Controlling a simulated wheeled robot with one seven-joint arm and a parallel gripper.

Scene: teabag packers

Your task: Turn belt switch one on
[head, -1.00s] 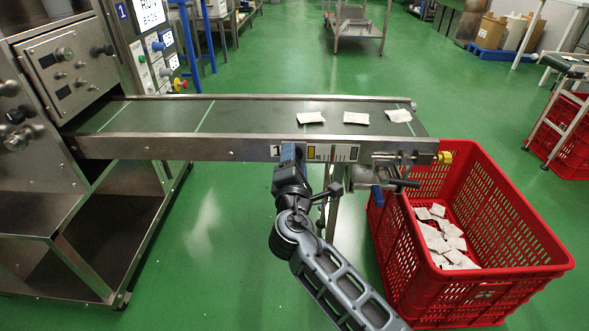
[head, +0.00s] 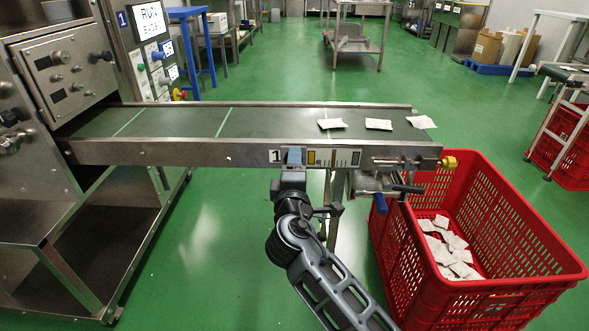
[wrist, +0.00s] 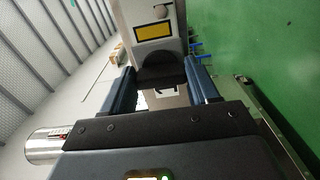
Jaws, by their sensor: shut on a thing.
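My gripper (head: 292,156) is at the front side of the conveyor belt frame, next to a plate marked "1" (head: 275,156). In the wrist view, its blue fingers stand on both sides of a black switch knob (wrist: 160,75), and they are shut on it. A yellow label (wrist: 153,32) shows beyond the knob. In the head view my gripper hides the knob. I cannot tell the switch's position. The belt (head: 180,122) carries several white teabags (head: 378,124), the foremost at its right end.
A red crate (head: 530,285) holding teabags stands below the belt's right end. A steel machine (head: 65,80) with knobs stands at the left, and a screen reading "RUN" (head: 152,20) is behind it. A yellow-ended fitting (head: 448,162) juts from the belt's right end.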

